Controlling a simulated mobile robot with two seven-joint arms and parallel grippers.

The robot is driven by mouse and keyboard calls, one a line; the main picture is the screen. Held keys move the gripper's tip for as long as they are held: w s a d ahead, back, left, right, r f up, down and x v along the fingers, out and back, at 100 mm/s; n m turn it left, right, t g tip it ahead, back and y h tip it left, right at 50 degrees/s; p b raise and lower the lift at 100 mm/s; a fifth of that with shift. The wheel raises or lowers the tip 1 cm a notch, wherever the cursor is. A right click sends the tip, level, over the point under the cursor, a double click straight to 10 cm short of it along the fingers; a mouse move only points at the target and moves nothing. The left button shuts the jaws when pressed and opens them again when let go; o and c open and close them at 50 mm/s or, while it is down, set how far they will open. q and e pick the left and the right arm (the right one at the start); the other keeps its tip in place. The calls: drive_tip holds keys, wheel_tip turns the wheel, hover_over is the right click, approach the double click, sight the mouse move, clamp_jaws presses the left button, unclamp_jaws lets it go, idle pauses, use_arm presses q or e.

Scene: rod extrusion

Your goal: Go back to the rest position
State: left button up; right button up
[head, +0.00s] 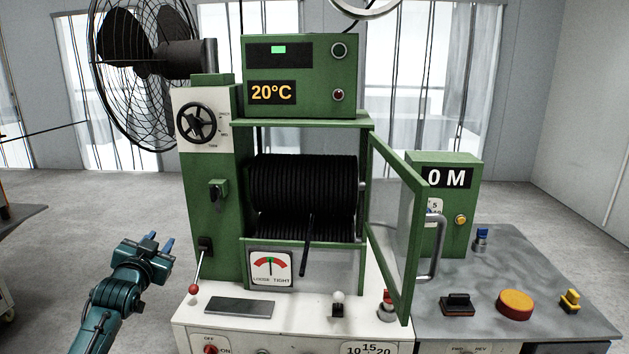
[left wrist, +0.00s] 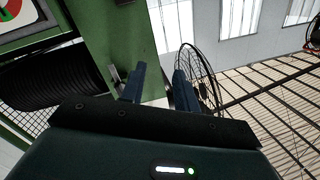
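My left gripper (head: 160,245) is at the lower left of the head view, left of the green machine (head: 212,240) and apart from it. Its two blue fingers stand apart with nothing between them. In the left wrist view the fingers (left wrist: 158,88) also show spread and empty, with the machine's green side behind them. My right gripper does not show in either view.
The machine holds a black rod coil (head: 305,185). Its glass door (head: 395,225) stands open to the right. A red-knobbed lever (head: 199,270) is on the left front. A fan (head: 140,65) stands behind left. A grey table (head: 500,262) with buttons is at right.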

use_arm(q)
drive_tip(key=s+d+f+g+h, duration=0.1)
drive_tip(key=s+d+f+g, duration=0.1)
drive_tip(key=s+d+f, duration=0.5)
drive_tip(key=s+d+f+g+h, duration=0.1)
drive_tip(key=s+d+f, duration=0.3)
drive_tip(key=s+f, duration=0.6)
drive_tip(key=s+d+f+g+h, duration=0.1)
drive_tip(key=s+d+f, duration=0.2)
drive_tip(key=s, duration=0.4)
drive_tip(key=s+d+f+g, duration=0.1)
drive_tip(key=s+d+f, duration=0.2)
drive_tip(key=s, duration=0.5)
drive_tip(key=s+d+f+n+g+h, duration=0.1)
drive_tip(key=s+d+f, duration=0.2)
drive_tip(key=s, duration=0.4)
drive_tip(key=shift+s+d+f+g+h, duration=0.3)
drive_tip(key=shift+s+d+g, duration=0.05)
drive_tip(key=shift+g, duration=0.05)
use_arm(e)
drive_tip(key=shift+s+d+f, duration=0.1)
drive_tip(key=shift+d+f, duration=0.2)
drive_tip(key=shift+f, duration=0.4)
use_arm(q)
drive_tip(key=shift+d, duration=0.15)
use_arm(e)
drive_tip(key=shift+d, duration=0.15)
